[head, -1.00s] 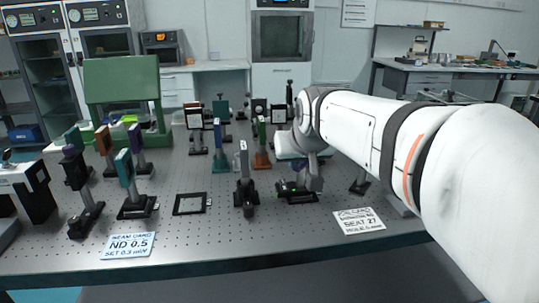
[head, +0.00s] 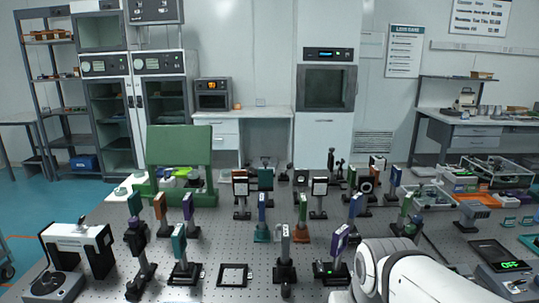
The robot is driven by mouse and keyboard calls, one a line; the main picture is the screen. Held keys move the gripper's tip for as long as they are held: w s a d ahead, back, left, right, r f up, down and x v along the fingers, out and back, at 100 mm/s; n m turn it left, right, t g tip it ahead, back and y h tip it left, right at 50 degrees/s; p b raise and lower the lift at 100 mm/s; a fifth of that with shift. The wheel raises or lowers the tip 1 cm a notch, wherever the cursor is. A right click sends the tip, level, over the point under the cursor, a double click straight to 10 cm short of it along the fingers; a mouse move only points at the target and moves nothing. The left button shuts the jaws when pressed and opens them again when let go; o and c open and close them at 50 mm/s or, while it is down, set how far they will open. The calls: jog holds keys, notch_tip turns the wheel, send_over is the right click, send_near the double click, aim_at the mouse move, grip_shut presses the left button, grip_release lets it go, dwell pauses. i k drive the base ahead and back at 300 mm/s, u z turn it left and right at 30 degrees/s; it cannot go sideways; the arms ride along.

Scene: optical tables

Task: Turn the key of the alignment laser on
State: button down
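No key can be made out, and I cannot tell for sure which device is the alignment laser. A dark box (head: 510,267) at the right edge carries a lit green display that seems to read OFF; its lower part is cut off by the frame. A black-and-white bench unit (head: 92,250) stands at the far left, beside a round grey disc-like device (head: 57,287). My white arm enters at the bottom, right of centre. My gripper is not visible; it is outside the frame or hidden by the arm.
Many mounted optics crowd the perforated table (head: 208,262), including a purple-topped mount (head: 338,242) close left of my arm. An empty black square frame (head: 234,276) lies at the front. A green stand (head: 180,145) is behind. Trays and small parts fill the right side.

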aim_at(45, 277)
jog(key=u, duration=1.8)
jog(key=k, duration=1.3)
jog(key=u, duration=0.75)
jog(key=i, duration=2.4)
jog(key=z, duration=0.75)
